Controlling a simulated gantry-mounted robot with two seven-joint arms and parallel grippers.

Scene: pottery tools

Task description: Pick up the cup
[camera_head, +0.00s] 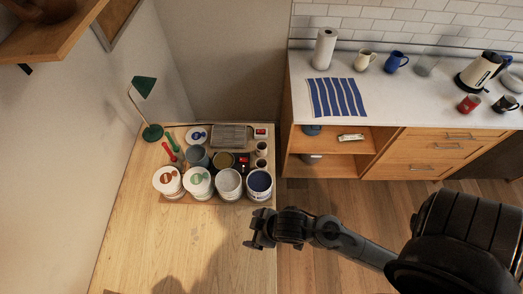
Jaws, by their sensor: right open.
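Several cups are in view, and I cannot tell which one the task means. On the white counter at the back stand a cream mug (365,59), a blue mug (394,62), a red mug (468,104) and a dark mug (505,103). Two small cup-like pots, one behind the other (261,149) (261,163), stand at the right edge of the wooden table. My right gripper (252,231) is open and empty, over the table's right edge, in front of the paint pots and apart from every cup. My left gripper is out of view.
Paint pots and cans, including a blue one (260,184) and a white one (229,183), crowd the table's back. A green lamp (146,108) stands at its back left. The table's front (185,240) is clear. A kettle (480,70) and paper roll (324,49) stand on the counter.

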